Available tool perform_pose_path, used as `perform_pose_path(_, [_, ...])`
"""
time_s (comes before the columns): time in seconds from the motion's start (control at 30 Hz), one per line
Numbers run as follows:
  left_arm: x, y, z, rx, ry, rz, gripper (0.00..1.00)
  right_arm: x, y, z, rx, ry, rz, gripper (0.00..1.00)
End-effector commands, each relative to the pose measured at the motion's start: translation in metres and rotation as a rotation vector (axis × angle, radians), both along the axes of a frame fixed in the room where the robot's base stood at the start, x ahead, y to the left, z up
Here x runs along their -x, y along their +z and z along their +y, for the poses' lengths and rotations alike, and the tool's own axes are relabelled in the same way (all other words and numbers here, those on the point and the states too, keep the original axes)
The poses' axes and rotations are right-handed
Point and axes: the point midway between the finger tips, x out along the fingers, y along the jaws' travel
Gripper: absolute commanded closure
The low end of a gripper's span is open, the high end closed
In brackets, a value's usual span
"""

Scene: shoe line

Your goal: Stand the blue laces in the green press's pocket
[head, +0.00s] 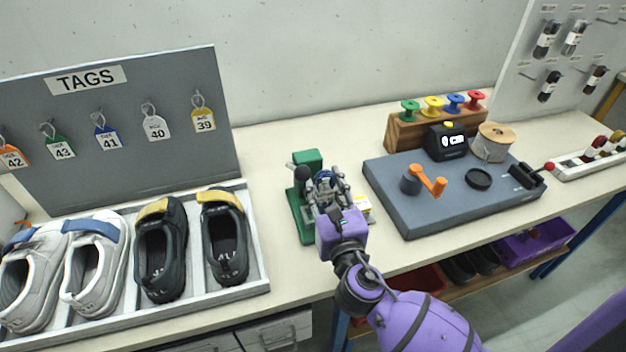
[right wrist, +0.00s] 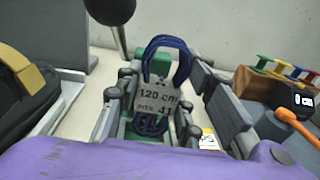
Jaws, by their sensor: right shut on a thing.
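The green press (head: 308,158) stands on the bench between the shoe tray and the grey board, with a dark ball-ended lever (right wrist: 112,12). My right gripper (head: 326,188) is in front of and over the press. It is shut on the blue laces (right wrist: 172,46), which form an upright loop with a bundle lower down. A grey tag reading "120 cm" and "41" hangs on them in the right wrist view. The fingers and tag hide the pocket, so I cannot tell whether the laces touch it. My left gripper is not in view.
A tray (head: 262,290) of shoes lies left, below the TAGS board (head: 222,120). A grey board (head: 420,222) with an orange crank (head: 428,182) lies right, before a rack of coloured spools (head: 400,136). A small white-and-yellow item (head: 362,208) sits beside the press.

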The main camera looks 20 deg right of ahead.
Motion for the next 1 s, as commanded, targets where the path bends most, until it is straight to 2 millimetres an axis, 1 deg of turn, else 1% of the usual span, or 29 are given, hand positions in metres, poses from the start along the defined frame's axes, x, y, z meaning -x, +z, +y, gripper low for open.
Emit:
perform_pose_path(0.03, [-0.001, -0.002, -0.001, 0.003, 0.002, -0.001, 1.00, -0.013, -0.004, 0.000, 0.000, -0.006, 0.000, 0.85])
perform_pose_path(0.1, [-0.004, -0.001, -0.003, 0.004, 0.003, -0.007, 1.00, -0.024, -0.005, 0.000, -0.001, -0.012, -0.001, 0.85])
perform_pose_path(0.2, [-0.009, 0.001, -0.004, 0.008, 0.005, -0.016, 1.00, -0.032, -0.007, 0.000, -0.003, -0.017, -0.001, 0.85])
perform_pose_path(0.33, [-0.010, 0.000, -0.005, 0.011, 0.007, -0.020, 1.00, -0.033, -0.010, 0.000, -0.003, -0.018, 0.000, 0.85])
perform_pose_path(0.47, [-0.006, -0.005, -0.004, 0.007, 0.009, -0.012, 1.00, -0.033, -0.016, 0.000, -0.003, -0.018, 0.003, 0.85])
perform_pose_path(0.67, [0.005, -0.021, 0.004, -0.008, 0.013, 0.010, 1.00, -0.032, -0.031, 0.000, -0.003, -0.018, 0.004, 0.85])
perform_pose_path(0.8, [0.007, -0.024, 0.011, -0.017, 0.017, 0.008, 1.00, -0.032, -0.038, 0.000, -0.002, -0.018, 0.002, 0.85])
perform_pose_path(1.0, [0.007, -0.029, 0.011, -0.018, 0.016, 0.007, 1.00, -0.032, -0.051, 0.000, -0.004, -0.018, 0.001, 0.85])
